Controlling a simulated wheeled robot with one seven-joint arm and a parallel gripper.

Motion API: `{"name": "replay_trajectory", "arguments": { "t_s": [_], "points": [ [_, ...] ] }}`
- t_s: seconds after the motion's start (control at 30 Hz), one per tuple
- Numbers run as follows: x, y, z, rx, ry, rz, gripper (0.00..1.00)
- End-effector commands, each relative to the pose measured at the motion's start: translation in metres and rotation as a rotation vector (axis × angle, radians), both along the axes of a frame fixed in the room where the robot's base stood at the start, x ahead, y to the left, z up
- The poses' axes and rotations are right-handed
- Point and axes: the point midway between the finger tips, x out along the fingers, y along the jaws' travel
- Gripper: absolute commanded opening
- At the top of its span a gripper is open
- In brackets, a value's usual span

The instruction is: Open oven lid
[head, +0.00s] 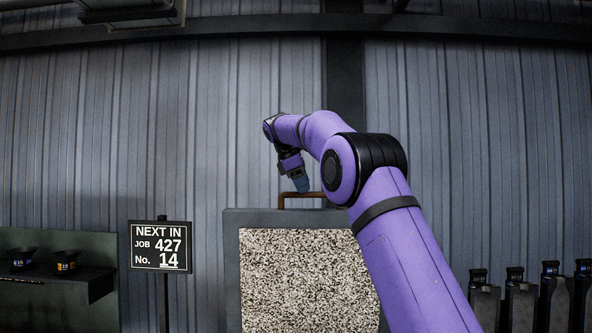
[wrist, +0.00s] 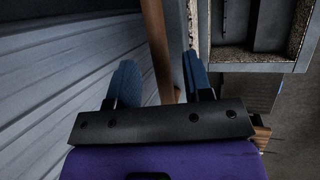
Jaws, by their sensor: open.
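The oven lid (head: 231,270) looks like the grey-framed panel standing upright in the middle of the head view, its speckled face towards me. A copper-brown bar handle (head: 290,196) sits at its top edge. My gripper (head: 301,186) points down at this handle, with its blue fingertips right at the bar. In the wrist view, my gripper (wrist: 158,57) is open, with one blue finger on each side of the handle (wrist: 155,30). The bar runs through the gap; I cannot tell whether either finger touches it. My forearm hides the lid's upper right corner.
A sign (head: 160,246) on a post stands left of the lid. A shelf (head: 60,285) with dark cups is at far left. Several dark upright holders (head: 515,300) stand at right. The wrist view shows an open box with a speckled rim (wrist: 295,25) at upper right.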

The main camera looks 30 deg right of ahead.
Motion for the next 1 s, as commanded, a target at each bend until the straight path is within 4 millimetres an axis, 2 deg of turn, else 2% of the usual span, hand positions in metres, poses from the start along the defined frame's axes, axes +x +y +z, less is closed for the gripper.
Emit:
{"name": "replay_trajectory", "arguments": {
  "t_s": [0.2,0.4,0.6,1.0],
  "points": [
    [-0.001,0.018,0.033,0.000,-0.002,0.001,0.46],
    [-0.001,0.027,0.050,0.001,0.000,0.001,0.46],
    [-0.003,0.031,0.057,0.001,0.000,0.000,0.46],
    [-0.003,0.031,0.058,0.000,0.000,0.000,0.46]
  ]
}}
